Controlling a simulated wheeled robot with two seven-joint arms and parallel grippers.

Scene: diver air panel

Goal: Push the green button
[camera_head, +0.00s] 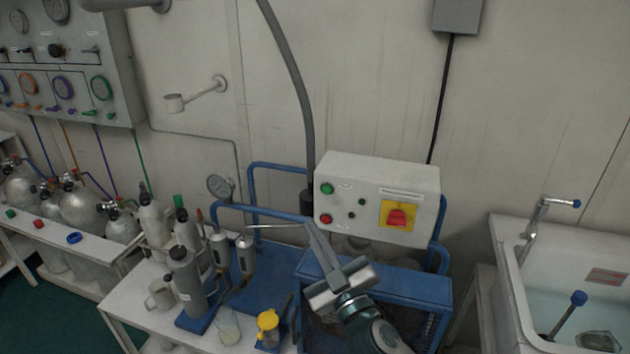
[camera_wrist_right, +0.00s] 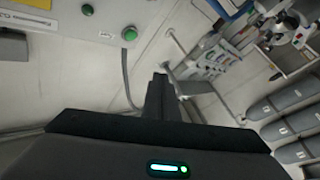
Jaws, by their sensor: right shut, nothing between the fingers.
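The green button (camera_head: 326,188) is at the upper left of the front of a white control box (camera_head: 365,170). It also shows in the wrist view as a round green cap (camera_wrist_right: 130,33), up and left of my fingertips. My right gripper (camera_head: 310,227) is shut and empty. In the head view its fingertips are below and left of the green button, close to the box's left edge. In the wrist view the shut fingers (camera_wrist_right: 160,78) point toward the wall, apart from the button. My left gripper is not in view.
A red button (camera_head: 326,219) sits below the green one, and a red knob on a yellow plate (camera_head: 398,215) is to the right. Blue tubing and a blue compressor housing (camera_head: 400,285) lie below. Bottles (camera_head: 187,280) stand left; a sink (camera_head: 510,270) is right.

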